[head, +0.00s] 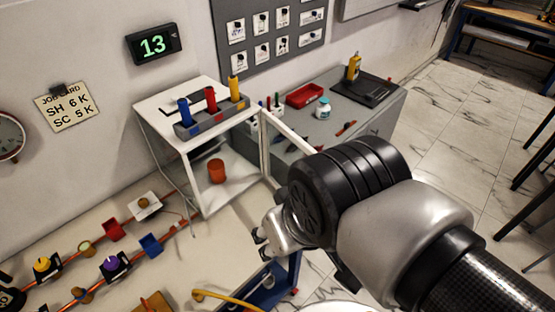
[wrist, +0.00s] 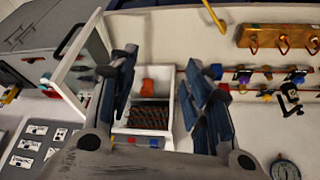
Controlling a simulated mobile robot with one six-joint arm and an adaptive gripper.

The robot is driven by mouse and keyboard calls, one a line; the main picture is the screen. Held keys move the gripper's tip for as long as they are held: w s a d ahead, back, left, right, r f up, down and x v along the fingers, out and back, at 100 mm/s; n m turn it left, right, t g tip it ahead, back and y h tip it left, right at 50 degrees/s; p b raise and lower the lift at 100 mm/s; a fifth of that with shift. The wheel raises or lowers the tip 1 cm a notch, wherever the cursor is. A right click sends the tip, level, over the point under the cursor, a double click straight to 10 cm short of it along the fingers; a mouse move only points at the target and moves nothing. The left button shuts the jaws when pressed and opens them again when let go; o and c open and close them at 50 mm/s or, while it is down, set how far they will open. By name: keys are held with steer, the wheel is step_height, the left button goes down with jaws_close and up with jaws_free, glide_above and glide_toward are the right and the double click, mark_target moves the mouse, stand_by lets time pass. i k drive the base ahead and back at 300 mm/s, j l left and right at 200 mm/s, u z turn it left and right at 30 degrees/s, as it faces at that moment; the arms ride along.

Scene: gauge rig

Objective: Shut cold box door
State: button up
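The cold box (head: 152,112) is a white cabinet with an open front, standing on the bench against the wall. Its framed door (head: 290,132) stands open, swung out to the right. An orange-red cylinder (head: 217,171) stands inside. In the wrist view the door (wrist: 76,48) shows at the left as a white frame, and the orange cylinder (wrist: 157,75) appears between my fingers. My gripper (wrist: 162,62) is open and empty, fingers well apart. In the head view it (head: 262,243) is in front of the box, partly hidden by my wrist; I see no contact with the door.
A grey rack (head: 213,120) with blue, red and yellow cylinders sits on the box. A grey cabinet (head: 375,120) with a red tray (head: 306,95) stands behind the door. Pipes with valves (head: 110,262) run along the bench at left. A blue cart (head: 285,270) is below my gripper.

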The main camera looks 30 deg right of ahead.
mark_target(266, 117)
steer(key=l+u, duration=0.3)
steer(key=l, duration=0.15)
steer(key=k+l+u, duration=0.1)
steer(key=l+u, duration=0.15)
steer(key=l, duration=0.2)
steer(key=k+l+u, duration=0.1)
steer(key=l+u, duration=0.2)
steer(key=l, duration=0.15)
steer(key=k+l+u, duration=0.25)
steer(key=l, duration=0.15)
steer(key=k+l, duration=0.1)
steer(key=l, duration=0.25)
steer(key=k+l, duration=0.1)
steer(key=l, duration=0.3)
